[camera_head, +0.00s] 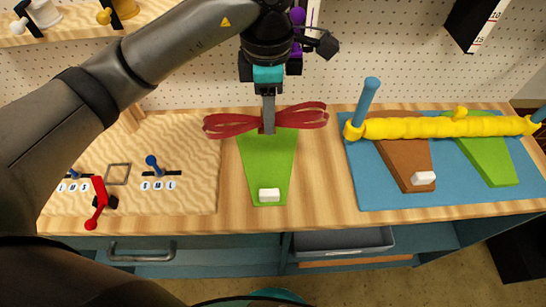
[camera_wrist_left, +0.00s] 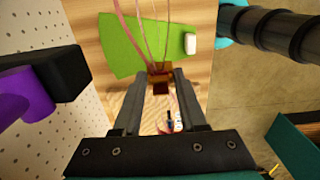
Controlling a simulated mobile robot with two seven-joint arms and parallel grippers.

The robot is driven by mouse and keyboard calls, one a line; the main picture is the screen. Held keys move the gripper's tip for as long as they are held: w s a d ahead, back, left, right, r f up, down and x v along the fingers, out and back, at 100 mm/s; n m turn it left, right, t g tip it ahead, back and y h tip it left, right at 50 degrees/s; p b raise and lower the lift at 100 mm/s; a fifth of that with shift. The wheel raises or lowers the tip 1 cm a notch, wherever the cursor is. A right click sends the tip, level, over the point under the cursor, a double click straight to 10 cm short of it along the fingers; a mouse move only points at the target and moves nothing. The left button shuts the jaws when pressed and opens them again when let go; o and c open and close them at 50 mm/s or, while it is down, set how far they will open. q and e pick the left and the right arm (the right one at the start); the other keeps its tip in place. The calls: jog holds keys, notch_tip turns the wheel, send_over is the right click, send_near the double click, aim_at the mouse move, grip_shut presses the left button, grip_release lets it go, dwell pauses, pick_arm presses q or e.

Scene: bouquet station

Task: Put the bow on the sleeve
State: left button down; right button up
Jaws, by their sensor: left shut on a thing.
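My left gripper (camera_head: 268,128) is shut on a dark red bow (camera_head: 305,117), gripping it at its middle. The bow's loops spread to both sides at the far, wide end of a green sleeve (camera_head: 267,165) lying on the wooden table. I cannot tell whether the bow touches the sleeve. A white block (camera_head: 269,195) sits on the sleeve's narrow near end. In the left wrist view the bow's middle (camera_wrist_left: 159,70) is between the fingers (camera_wrist_left: 160,95), with the sleeve (camera_wrist_left: 130,45) beyond. My right gripper is not in view.
A sandy board (camera_head: 190,190) with small levers is at left. A pegboard (camera_head: 400,60) stands behind. Bare wood flanks the central sleeve.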

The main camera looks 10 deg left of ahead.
pick_arm(q)
send_over(270, 170)
notch_tip(270, 170, down, 11)
jog(key=shift+s+f+b, duration=0.1)
jog(key=shift+f+b, duration=0.05)
jog(key=shift+b, duration=0.25)
jog(key=shift+f, duration=2.3)
jog(key=shift+f+b, duration=0.1)
jog(key=shift+b, duration=0.2)
jog(key=c, duration=0.9)
grip_release()
jog(key=shift+f, duration=0.1)
jog(key=o, duration=0.4)
jog(key=shift+o, duration=0.2)
jog(key=shift+r, duration=0.2)
notch_tip(270, 170, up, 12)
jog(key=shift+r+p, duration=0.1)
jog(key=shift+p, duration=0.25)
